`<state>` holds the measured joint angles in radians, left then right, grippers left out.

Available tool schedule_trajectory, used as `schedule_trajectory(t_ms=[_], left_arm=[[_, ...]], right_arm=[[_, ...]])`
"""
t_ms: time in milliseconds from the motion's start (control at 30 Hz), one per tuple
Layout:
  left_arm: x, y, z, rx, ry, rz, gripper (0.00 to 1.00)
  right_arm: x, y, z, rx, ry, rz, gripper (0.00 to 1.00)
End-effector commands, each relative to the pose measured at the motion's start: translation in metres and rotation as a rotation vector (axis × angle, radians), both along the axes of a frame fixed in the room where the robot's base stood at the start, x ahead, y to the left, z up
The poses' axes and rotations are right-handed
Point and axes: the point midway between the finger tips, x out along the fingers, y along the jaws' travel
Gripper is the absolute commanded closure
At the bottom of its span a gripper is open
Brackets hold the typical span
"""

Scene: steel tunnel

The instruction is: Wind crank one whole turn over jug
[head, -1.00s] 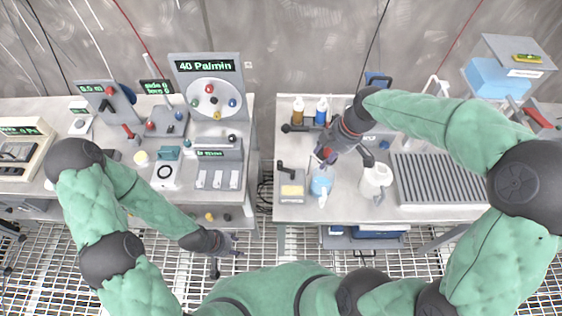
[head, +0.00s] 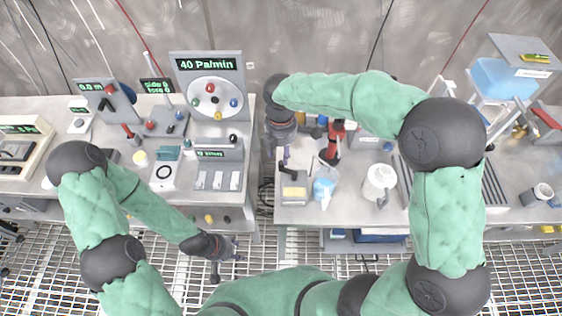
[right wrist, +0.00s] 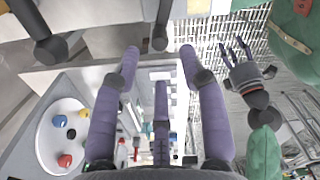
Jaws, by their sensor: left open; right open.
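A white jug (head: 380,183) with a side handle stands on the right bench. A dark bent handle, which looks like the crank (head: 288,172), rises from a grey box with a yellow patch (head: 294,192) at that bench's left front corner. The jug is apart from it, to its right. My right gripper (head: 284,158) hangs above and just behind the handle. Its spread fingers also show in the right wrist view (right wrist: 160,65), empty; whether they touch the handle is unclear. My left gripper (head: 228,247) is open and empty in front of the left bench.
A light-blue container (head: 323,188) and a red upright device (head: 335,142) stand between crank and jug. A ridged grey rack (head: 490,185) lies right of the jug, partly behind my arm. A dial board (head: 209,95) stands on the left bench. A gap separates the benches.

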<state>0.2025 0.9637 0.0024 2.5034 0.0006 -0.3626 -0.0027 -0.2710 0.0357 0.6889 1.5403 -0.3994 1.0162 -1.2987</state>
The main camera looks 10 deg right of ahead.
Motion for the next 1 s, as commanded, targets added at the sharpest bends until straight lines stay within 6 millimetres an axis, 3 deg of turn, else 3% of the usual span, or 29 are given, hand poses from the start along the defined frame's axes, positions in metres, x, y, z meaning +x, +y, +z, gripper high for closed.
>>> schedule_trajectory(t_ms=[100,300,733,900,1000], left_arm=[[0.0,0.0,-0.007,0.0,0.0,0.0,0.52],[0.0,0.0,-0.013,0.0,0.0,0.0,0.52],[0.0,0.0,-0.014,0.0,0.0,0.0,0.52],[0.0,0.0,-0.014,0.0,0.0,0.0,0.52],[0.0,0.0,-0.014,0.0,0.0,0.0,0.52]], right_arm=[[0.0,0.0,-0.023,-0.001,0.002,0.0,0.57],[0.0,0.0,-0.045,0.001,0.001,-0.002,0.57],[0.0,0.0,-0.052,0.001,-0.001,-0.001,0.57],[0.0,0.0,-0.052,0.001,-0.001,-0.001,1.0],[0.0,0.0,-0.052,0.001,-0.001,-0.001,1.0]])
